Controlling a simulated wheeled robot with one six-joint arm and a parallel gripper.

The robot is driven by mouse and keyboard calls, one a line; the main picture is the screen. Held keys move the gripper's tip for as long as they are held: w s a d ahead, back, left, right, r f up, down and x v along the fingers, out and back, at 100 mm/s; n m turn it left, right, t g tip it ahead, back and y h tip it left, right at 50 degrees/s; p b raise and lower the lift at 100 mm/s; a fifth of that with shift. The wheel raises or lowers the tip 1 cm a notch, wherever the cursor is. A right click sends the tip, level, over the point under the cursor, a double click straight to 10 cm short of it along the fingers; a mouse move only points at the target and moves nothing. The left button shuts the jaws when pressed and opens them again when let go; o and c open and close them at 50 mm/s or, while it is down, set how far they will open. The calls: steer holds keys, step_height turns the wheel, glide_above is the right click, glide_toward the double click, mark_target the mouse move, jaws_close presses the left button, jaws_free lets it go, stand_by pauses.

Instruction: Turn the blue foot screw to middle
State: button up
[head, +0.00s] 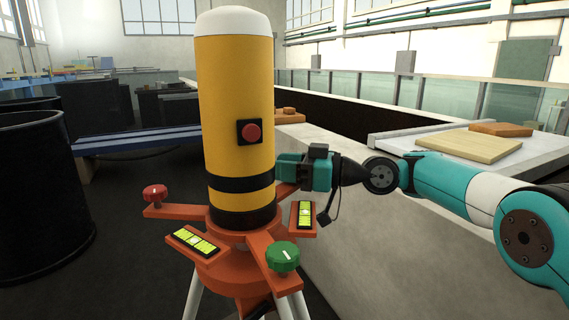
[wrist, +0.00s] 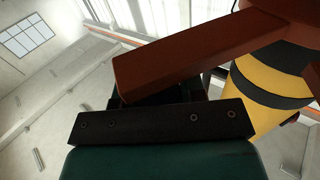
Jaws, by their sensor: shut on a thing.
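The yellow cylinder (head: 235,90) with black bands and a white top stands on an orange-red base (head: 235,272) with radiating arms. A red foot screw (head: 155,193) is on the left arm and a green foot screw (head: 283,257) on the front arm. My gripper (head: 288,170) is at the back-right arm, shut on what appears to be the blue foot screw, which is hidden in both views. In the wrist view, an orange-red arm (wrist: 200,55) crosses just beyond my gripper (wrist: 160,98). The screw's setting cannot be read.
Two yellow-green level vials (head: 194,241) and (head: 304,214) sit on the base. A pale wall (head: 400,240) runs close on the right, with a board (head: 468,146) on top. A black bin (head: 40,200) stands left. Free floor lies between bin and base.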

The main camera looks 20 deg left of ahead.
stand_by(0.4)
steer(key=o, duration=0.9)
steer(key=shift+o, duration=0.2)
